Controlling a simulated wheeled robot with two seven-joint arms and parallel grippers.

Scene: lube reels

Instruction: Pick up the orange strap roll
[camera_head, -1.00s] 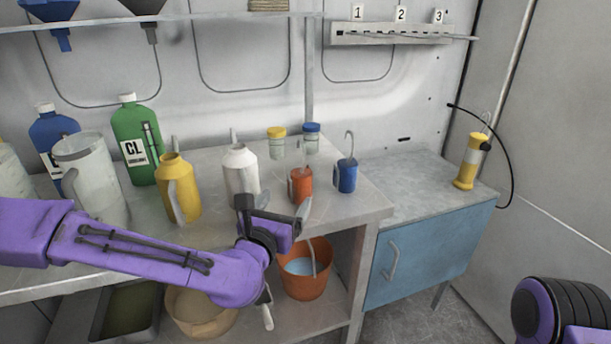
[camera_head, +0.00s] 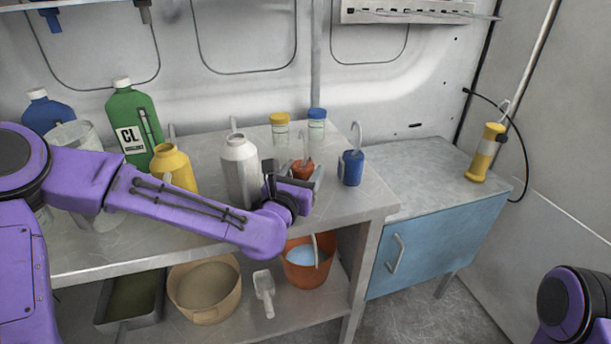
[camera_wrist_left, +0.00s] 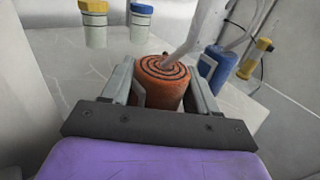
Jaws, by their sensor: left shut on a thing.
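The orange strap roll (camera_wrist_left: 162,80) stands upright on the metal table, its spiral top and pale loose strap end showing in the left wrist view. In the head view the orange roll (camera_head: 303,168) is mostly hidden behind my gripper. My left gripper (camera_head: 297,186) is shut on it, with one finger on each side, as the left wrist view (camera_wrist_left: 160,88) also shows. A blue strap roll (camera_head: 351,168) stands just to the right, apart from the gripper. My right arm shows only at the lower right edge of the head view, and its gripper is out of view.
A white bottle (camera_head: 240,172) stands close left of the gripper. Jars with yellow (camera_head: 279,130) and blue (camera_head: 316,128) lids stand behind. An orange bucket (camera_head: 307,262) is on the shelf below. The blue cabinet's top (camera_head: 410,165) has free room.

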